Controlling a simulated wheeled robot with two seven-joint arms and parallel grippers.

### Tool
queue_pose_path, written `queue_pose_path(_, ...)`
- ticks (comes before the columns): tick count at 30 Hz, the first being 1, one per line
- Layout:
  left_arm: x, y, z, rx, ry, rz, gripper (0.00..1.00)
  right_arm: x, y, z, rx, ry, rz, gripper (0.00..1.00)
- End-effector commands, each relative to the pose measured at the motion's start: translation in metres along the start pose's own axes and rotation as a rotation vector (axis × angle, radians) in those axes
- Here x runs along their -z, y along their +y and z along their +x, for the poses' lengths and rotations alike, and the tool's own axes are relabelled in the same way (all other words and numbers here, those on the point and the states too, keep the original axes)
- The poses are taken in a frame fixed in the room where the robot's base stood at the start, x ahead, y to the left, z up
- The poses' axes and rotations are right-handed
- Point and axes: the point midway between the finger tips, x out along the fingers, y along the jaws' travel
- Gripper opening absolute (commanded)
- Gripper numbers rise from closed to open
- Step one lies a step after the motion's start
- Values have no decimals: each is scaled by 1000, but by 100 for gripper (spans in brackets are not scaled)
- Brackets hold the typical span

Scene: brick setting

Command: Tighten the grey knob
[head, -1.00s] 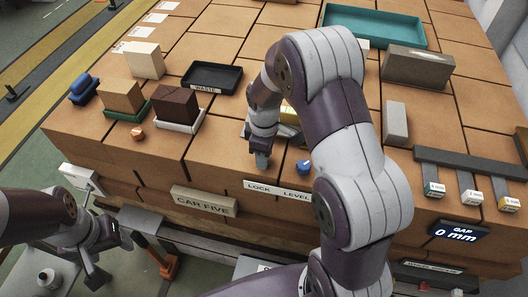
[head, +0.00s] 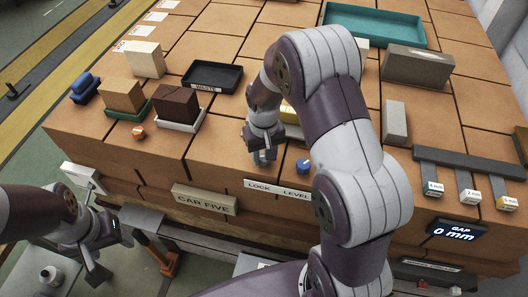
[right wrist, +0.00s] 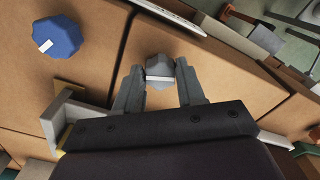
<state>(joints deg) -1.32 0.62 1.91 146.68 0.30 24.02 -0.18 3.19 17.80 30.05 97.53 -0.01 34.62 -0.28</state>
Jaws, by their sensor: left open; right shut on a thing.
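The grey knob (right wrist: 160,68) is a faceted cap with a white stripe on the tan brick surface, seen in the right wrist view. My right gripper (right wrist: 160,84) is shut on it, one finger on each side. In the head view my right gripper (head: 262,158) points down above the LOCK label (head: 258,187) and largely hides the grey knob. My left gripper (head: 111,257) is open and empty at the lower left, off the front edge of the brick stack.
A blue knob (head: 304,166) stands just right of my right gripper, by the LEVEL label. An orange knob (head: 138,133) sits further left. A black waste tray (head: 212,77) and brick samples (head: 176,105) lie behind. A display (head: 457,232) reads GAP 0 mm.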

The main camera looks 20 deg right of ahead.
Motion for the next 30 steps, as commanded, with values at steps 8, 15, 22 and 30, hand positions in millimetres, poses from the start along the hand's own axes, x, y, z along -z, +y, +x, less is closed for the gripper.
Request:
queue_pose_path(8,0,0,-2,0,0,0,67,1,0,-1,0,3,173,9)
queue_pose_path(15,0,0,-2,0,0,0,67,1,-1,-1,0,3,255,9)
queue_pose_path(22,0,0,-2,0,0,0,67,1,-1,0,0,3,281,9)
queue_pose_path(30,0,0,-2,0,0,0,67,1,-1,0,0,2,282,9)
